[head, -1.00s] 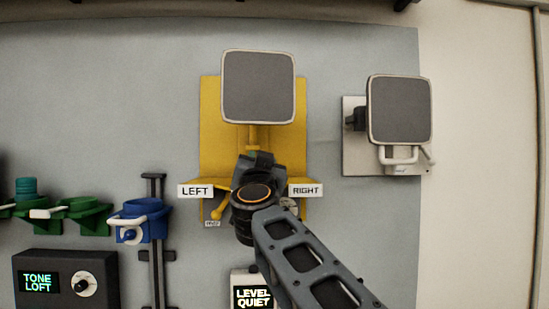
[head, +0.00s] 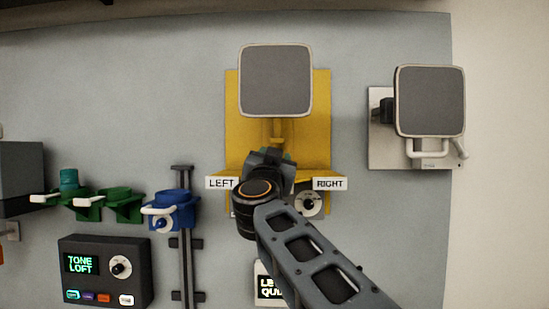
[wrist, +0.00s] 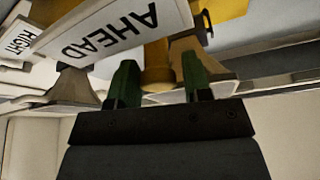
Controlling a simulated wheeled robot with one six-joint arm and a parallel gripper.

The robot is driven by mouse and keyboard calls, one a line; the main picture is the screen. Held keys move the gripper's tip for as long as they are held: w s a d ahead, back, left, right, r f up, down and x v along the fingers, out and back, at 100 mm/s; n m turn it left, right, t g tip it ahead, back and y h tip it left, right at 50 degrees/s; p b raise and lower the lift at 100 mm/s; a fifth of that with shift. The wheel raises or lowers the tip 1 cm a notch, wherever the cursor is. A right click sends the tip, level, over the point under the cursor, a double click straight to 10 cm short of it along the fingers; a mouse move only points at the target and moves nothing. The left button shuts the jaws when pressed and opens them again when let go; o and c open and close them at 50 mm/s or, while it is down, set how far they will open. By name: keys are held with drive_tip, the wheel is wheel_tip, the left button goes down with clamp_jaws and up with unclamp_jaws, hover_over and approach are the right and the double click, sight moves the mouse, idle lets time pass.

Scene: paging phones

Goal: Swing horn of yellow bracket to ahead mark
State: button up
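The yellow bracket (head: 235,130) is on the grey wall panel, with a square grey horn face (head: 276,82) with a pale rim at its top, facing me. LEFT (head: 221,183) and RIGHT (head: 329,184) labels flank its lower shelf. My gripper (head: 270,158) is in front of the shelf's middle and hides part of it. In the wrist view, my gripper's green fingertips (wrist: 158,84) are spread on either side of a yellow post (wrist: 157,62), with small gaps visible. The AHEAD label (wrist: 110,35) appears upside down beside them. Contact with the post cannot be confirmed.
A second pale bracket with a square horn (head: 430,100) is to the right. Green holders (head: 120,205), a blue holder (head: 172,210) and a TONE LOFT box (head: 105,270) are at lower left. A dial (head: 308,203) sits under the RIGHT label.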

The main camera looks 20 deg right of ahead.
drive_tip(key=shift+o, duration=1.3)
drive_tip(key=shift+s+d+r, duration=0.1)
drive_tip(key=shift+d+r, duration=0.05)
drive_tip(key=shift+r, duration=0.05)
drive_tip(key=b+v, duration=0.4)
drive_tip(key=v, duration=1)
drive_tip(key=shift+f, duration=0.15)
